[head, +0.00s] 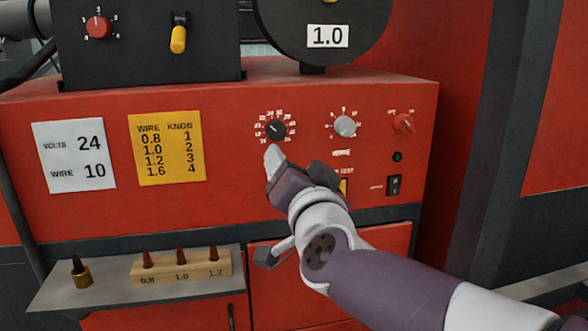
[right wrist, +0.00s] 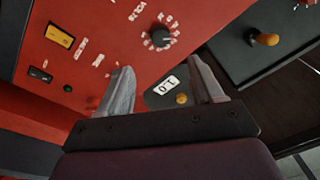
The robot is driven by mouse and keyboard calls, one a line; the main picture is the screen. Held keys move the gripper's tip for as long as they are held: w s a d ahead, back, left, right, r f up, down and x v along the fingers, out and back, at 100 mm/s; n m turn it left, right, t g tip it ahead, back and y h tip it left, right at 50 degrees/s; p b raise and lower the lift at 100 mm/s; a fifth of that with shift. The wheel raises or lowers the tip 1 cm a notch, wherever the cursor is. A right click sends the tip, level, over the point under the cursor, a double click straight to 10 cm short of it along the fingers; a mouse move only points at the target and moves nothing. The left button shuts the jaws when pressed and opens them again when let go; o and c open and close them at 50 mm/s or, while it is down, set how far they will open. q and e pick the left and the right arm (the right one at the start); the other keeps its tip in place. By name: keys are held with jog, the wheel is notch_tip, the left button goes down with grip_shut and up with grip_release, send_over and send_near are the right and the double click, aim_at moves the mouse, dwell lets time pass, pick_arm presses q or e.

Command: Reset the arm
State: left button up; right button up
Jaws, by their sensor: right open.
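My right gripper (head: 274,158) is in front of the red machine panel, just below the black knob (head: 276,129) with its ring of numbers. In the right wrist view, the gripper (right wrist: 163,78) has its two pale fingers well apart with nothing held between them. A dark knob (right wrist: 160,37) lies beyond the fingertips there. Whether the gripper touches the panel cannot be told. My left gripper is in neither view.
The red panel also bears a grey knob (head: 345,126), a red knob (head: 403,122) and a black switch (head: 394,186). Below left, a grey shelf (head: 110,296) holds a wooden block (head: 198,266) with several tips and a loose brass-based tip (head: 80,274). A yellow lever (head: 179,38) stands above.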

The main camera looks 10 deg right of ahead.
jog(key=s+a+f+n+g+y, duration=0.1)
jog(key=f+n+g, duration=0.15)
jog(key=f, duration=0.55)
jog(key=s+a+f+n+g+y+p, duration=0.1)
jog(key=s+f+n+g, duration=0.1)
jog(key=f+g, duration=0.35)
jog(key=s+a+f+n+g+y, duration=0.1)
jog(key=f+n+g, duration=0.1)
jog(key=f, duration=0.8)
jog(key=s+d+f+g+h+p, duration=0.2)
jog(key=s+d+f+g, duration=0.6)
jog(key=s+f, duration=0.5)
jog(key=shift+s+d+f+h, duration=0.3)
jog(key=shift+d+f+h, duration=0.25)
jog(key=shift+f, duration=0.2)
jog(key=shift+r+n, duration=0.15)
jog(key=shift+n, duration=0.1)
notch_tip(320, 180, up, 10)
jog(key=p, duration=1)
